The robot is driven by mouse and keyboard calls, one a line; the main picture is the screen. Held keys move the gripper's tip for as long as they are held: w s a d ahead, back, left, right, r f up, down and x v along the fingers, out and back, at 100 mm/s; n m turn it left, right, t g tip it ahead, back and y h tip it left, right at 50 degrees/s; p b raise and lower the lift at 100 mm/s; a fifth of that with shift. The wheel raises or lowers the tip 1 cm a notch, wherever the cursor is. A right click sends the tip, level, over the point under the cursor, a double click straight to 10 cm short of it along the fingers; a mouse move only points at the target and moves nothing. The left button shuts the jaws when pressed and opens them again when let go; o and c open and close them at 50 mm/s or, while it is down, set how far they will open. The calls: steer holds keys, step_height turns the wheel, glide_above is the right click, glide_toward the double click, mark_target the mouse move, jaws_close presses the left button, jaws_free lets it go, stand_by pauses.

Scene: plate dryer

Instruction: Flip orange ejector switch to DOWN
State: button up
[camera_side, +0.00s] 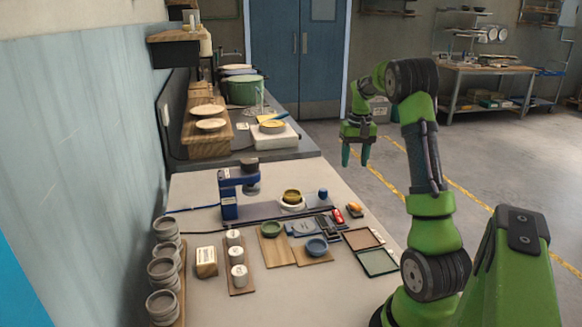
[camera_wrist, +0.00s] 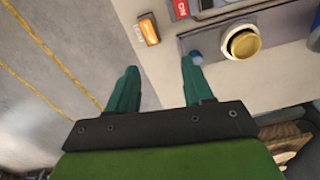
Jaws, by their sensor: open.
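The orange switch (camera_side: 355,209) sits on a small dark base near the right edge of the light table. In the wrist view the orange switch (camera_wrist: 149,31) is beyond my fingertips, with small lettering on its light base that I cannot read for sure. Whether its rocker is up or down cannot be told. My green gripper (camera_side: 356,155) hangs high in the air behind and above the table's far right corner, apart from the switch. Its two fingers also show in the wrist view (camera_wrist: 161,68), spread apart with nothing between them.
A red switch (camera_side: 338,215) marked ON is beside the orange one. A blue knob (camera_side: 323,194) and a yellow cup on a white base (camera_side: 292,199) are close by. A blue press (camera_side: 237,191) stands farther left. Open floor lies right of the table.

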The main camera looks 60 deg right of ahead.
mark_target(353, 204)
steer(key=shift+n, duration=0.8)
steer(key=f, duration=0.5)
steer(key=d+f, duration=0.1)
steer(key=f, duration=0.4)
steer(key=d+f, duration=0.1)
steer(key=f, duration=0.4)
steer(key=shift+s+d+f, duration=0.1)
steer(key=shift+d+f, duration=0.1)
